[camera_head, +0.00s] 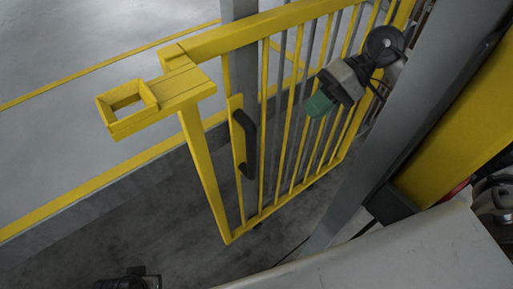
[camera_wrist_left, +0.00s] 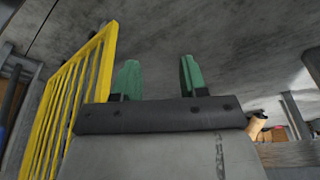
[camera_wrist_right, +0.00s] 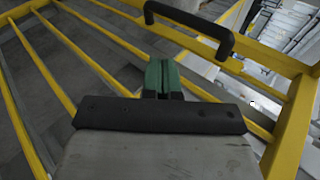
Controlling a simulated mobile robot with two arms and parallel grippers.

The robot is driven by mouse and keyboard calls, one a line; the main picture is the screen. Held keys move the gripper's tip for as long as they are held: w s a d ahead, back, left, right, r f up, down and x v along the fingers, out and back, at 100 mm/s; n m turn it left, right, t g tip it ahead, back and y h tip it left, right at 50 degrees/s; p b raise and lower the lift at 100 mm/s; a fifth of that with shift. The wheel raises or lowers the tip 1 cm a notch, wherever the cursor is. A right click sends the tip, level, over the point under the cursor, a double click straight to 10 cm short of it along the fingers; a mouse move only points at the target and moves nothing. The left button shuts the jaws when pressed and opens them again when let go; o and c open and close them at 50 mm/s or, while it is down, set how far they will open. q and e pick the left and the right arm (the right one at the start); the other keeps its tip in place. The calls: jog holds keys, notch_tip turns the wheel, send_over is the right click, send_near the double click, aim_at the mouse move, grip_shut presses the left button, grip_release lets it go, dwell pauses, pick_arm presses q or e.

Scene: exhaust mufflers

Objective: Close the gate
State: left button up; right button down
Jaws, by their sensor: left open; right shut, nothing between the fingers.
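The yellow barred gate (camera_head: 300,110) stands upright in the middle of the head view, with a yellow box-shaped bracket (camera_head: 130,105) at its upper left corner. A black handle (camera_head: 245,142) is on its left upright. My right gripper (camera_head: 318,104) is shut and empty in front of the bars, to the right of the handle and apart from it. In the right wrist view, its green fingers (camera_wrist_right: 164,76) are together below the handle (camera_wrist_right: 190,22). My left gripper (camera_wrist_left: 158,78) is open and empty in the left wrist view, with the gate (camera_wrist_left: 75,95) to its left. Whether the gate is latched cannot be told.
A grey post (camera_head: 240,60) stands behind the gate. A yellow rail (camera_head: 100,182) on a grey barrier runs along the left. A large grey slanted post (camera_head: 400,130) and a yellow beam (camera_head: 455,115) are on the right. Concrete floor (camera_head: 190,240) shows below the gate.

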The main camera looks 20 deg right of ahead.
pick_arm(q)
notch_tip(320, 180, down, 3)
jog(key=shift+p, duration=0.55)
pick_arm(e)
jog(key=a+r+x, duration=0.1)
jog(key=x, duration=1.2)
jog(key=shift+s+r, duration=0.25)
jog(key=shift+s, duration=0.15)
jog(key=shift+a, duration=0.1)
